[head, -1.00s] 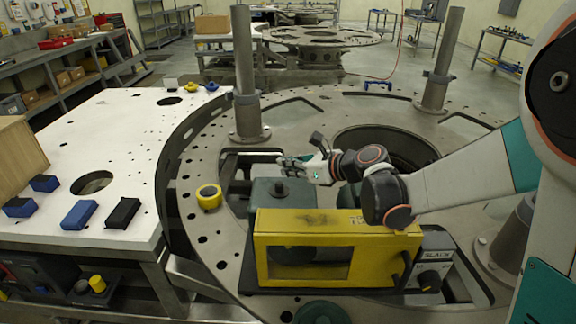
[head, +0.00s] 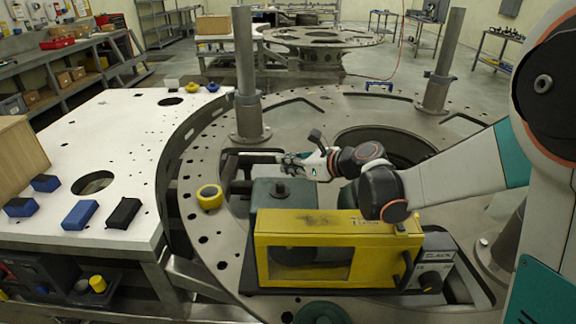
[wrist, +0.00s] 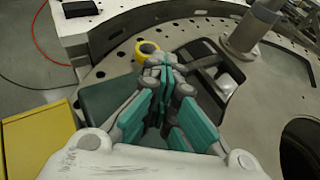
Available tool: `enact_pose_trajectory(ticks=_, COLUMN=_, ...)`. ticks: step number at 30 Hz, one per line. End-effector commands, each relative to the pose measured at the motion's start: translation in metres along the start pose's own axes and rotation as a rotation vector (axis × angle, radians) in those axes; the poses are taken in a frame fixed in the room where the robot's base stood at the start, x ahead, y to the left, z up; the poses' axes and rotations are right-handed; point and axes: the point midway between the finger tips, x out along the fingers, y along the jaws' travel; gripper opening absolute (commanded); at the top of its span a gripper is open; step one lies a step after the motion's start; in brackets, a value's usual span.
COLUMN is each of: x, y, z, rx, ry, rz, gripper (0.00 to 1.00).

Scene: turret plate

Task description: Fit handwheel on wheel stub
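My gripper (head: 286,159) is over the dark green-grey box, pointing left in the head view. In the wrist view its teal fingers (wrist: 165,63) meet at the tips, with nothing visible held. A short dark stub (head: 280,188) stands on the top of the box (head: 265,202), just below the gripper; it may be the wheel stub. A yellow ring-shaped piece (head: 209,197) lies on the turret plate left of the box; it also shows beyond the fingertips in the wrist view (wrist: 148,47). A dark green round piece (head: 322,313) is partly visible at the bottom edge. I cannot tell which is the handwheel.
A yellow framed box (head: 335,226) stands in front of the arm. Upright posts (head: 245,75) rise from the turret plate (head: 306,122), which has a large central opening. A white table (head: 125,150) at left holds blue and black blocks and a cardboard box.

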Motion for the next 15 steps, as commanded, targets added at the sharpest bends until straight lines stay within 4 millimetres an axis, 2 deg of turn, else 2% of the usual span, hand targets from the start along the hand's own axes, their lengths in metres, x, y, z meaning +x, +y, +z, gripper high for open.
enact_pose_trajectory(ticks=15, x=0.0106, y=-0.0072, z=0.0039, rx=0.000, ry=0.000, rz=0.000, gripper=0.00)
